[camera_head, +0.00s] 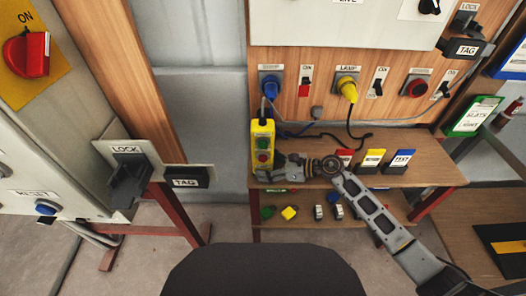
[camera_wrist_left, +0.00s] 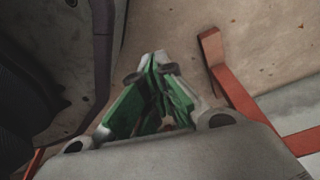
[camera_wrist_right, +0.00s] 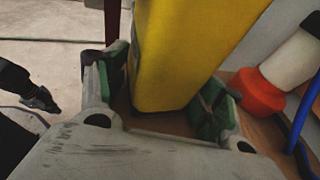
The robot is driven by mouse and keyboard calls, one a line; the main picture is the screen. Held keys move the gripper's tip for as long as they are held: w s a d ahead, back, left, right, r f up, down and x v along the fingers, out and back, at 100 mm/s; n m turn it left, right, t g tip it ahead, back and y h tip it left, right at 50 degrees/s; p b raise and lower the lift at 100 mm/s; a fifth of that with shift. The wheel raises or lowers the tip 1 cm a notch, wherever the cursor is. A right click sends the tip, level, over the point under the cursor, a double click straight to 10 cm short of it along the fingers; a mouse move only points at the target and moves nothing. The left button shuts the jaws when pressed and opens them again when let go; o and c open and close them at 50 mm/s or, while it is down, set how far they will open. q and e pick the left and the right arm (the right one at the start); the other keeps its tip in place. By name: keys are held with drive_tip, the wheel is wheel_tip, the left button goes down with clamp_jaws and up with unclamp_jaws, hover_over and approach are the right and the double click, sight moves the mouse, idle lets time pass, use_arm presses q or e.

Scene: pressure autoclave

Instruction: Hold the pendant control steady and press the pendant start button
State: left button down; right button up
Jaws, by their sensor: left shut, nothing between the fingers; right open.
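The yellow pendant control (camera_head: 271,132) stands upright at the left end of the wooden bench, against the panel. Small round buttons, red and green among them, show on its front; their labels are too small to read. My right gripper (camera_head: 268,174) is at the pendant's lower end. In the right wrist view the yellow pendant body (camera_wrist_right: 190,45) lies between the open fingers of my right gripper (camera_wrist_right: 162,95), with no clear grip on it. My left gripper (camera_wrist_left: 158,75) is shut and empty over the floor in the left wrist view; it is not in the head view.
Blue (camera_head: 270,84) and yellow (camera_head: 346,88) plugs sit in the panel, their cables hanging to the bench (camera_head: 420,174). Red, yellow and blue labelled blocks stand on the bench to the right. An orange-and-white object (camera_wrist_right: 258,95) is close right of my right gripper.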

drive_tip(key=c, duration=0.5)
use_arm(q)
drive_tip(key=shift+a, duration=0.85)
use_arm(e)
drive_tip(key=shift+c, duration=0.6)
use_arm(q)
drive_tip(key=shift+d, duration=0.15)
drive_tip(key=shift+w+d, duration=0.2)
drive_tip(key=shift+d, duration=0.5)
drive_tip(key=shift+a, duration=0.2)
use_arm(e)
drive_tip(key=shift+f, duration=0.1)
